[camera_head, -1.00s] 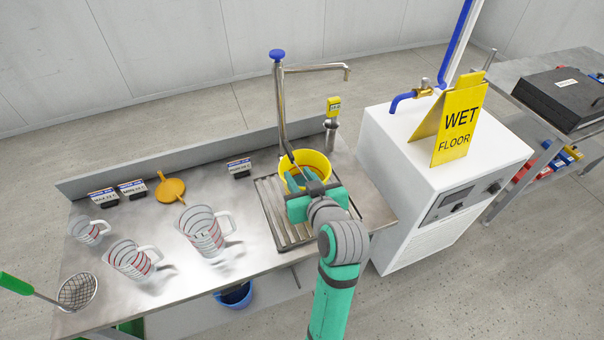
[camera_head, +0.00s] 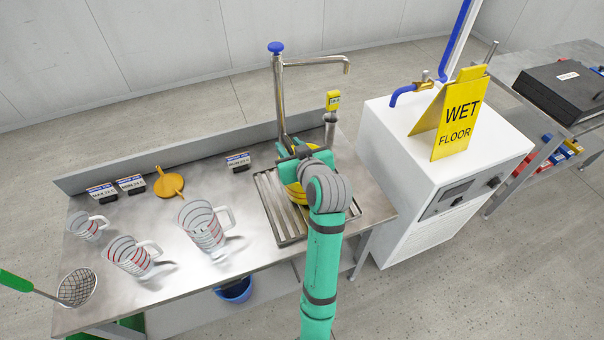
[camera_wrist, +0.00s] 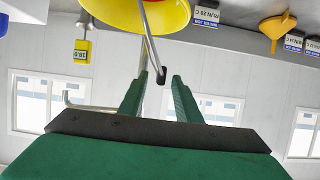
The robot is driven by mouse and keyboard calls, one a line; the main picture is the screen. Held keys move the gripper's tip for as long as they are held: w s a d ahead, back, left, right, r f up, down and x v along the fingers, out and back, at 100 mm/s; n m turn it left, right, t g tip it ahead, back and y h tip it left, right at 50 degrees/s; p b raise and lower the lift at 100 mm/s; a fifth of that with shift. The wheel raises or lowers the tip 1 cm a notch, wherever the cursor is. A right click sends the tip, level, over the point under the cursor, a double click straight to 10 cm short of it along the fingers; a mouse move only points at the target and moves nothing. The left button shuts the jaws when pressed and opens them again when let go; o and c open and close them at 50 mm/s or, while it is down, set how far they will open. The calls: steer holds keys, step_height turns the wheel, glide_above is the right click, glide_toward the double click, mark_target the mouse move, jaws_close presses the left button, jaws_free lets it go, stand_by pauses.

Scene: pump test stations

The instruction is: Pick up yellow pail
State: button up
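The yellow pail (camera_head: 296,192) stands on the slatted drain grate at the right of the steel bench. My gripper and wrist hide most of it in the head view. In the wrist view the pail's rounded yellow side (camera_wrist: 120,14) fills the top edge. Its thin wire handle (camera_wrist: 148,40) comes down toward the fingers and ends in a small dark grip. My gripper (camera_wrist: 159,80) has its two green fingers apart, with the dark grip between or just beyond the tips; contact cannot be told. In the head view my gripper (camera_head: 294,152) is above the pail, close to the faucet post.
The steel faucet (camera_head: 279,95) rises right behind the pail, its spout reaching right. A yellow display (camera_head: 333,101) stands beside it. Measuring jugs (camera_head: 203,225) and an orange funnel (camera_head: 168,184) occupy the bench's left. A white cabinet (camera_head: 420,190) bearing a wet-floor sign stands right.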

steer(key=shift+x, duration=1.15)
jaws_close()
stand_by(0.4)
steer(key=shift+r, duration=0.1)
